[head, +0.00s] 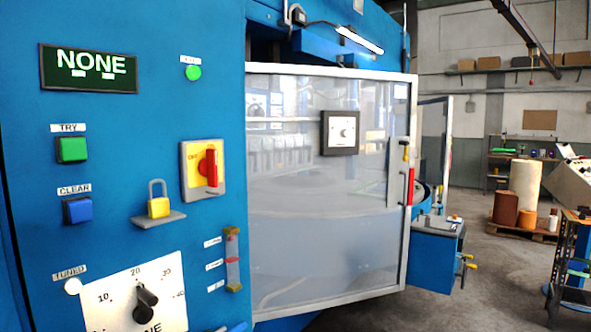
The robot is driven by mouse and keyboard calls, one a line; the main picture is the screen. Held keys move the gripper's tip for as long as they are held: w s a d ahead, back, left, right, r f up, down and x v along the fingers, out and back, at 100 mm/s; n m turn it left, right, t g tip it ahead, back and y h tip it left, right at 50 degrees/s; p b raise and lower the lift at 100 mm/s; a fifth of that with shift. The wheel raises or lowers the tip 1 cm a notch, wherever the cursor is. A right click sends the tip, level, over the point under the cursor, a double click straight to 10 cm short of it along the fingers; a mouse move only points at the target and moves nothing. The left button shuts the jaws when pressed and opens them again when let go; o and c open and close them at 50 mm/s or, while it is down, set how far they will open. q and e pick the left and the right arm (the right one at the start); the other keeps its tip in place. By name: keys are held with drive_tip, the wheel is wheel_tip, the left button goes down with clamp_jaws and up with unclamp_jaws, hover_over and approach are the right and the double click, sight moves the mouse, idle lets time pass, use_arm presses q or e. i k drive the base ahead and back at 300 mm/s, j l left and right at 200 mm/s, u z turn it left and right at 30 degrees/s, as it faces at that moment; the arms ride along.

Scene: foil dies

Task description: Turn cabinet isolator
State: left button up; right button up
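The cabinet isolator is a red rotary handle (211,168) on a yellow plate with a grey frame (186,178), set on the blue cabinet front (120,130) in the head view. The red handle stands about upright. Some lettering shows on the yellow to its left, too small to read surely. A yellow padlock (159,207) with a raised grey shackle sits on a small grey shelf (172,220) below and left of the isolator. Neither of my grippers shows in the head view.
A display reading NONE (88,67), a green TRY button (72,149), a blue CLEAR button (78,210) and a black dial (146,298) share the panel. A framed clear guard door (300,220) stands right of it. Open floor (490,270) lies at the right.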

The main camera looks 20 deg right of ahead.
sight(208, 167)
drive_tip(key=z, duration=0.15)
drive_tip(key=i+l+u, duration=0.15)
drive_tip(key=u, duration=0.2)
drive_tip(key=i+l+u, duration=0.15)
drive_tip(key=u, duration=0.2)
drive_tip(key=i+l+u, duration=0.1)
drive_tip(key=l+u, duration=0.25)
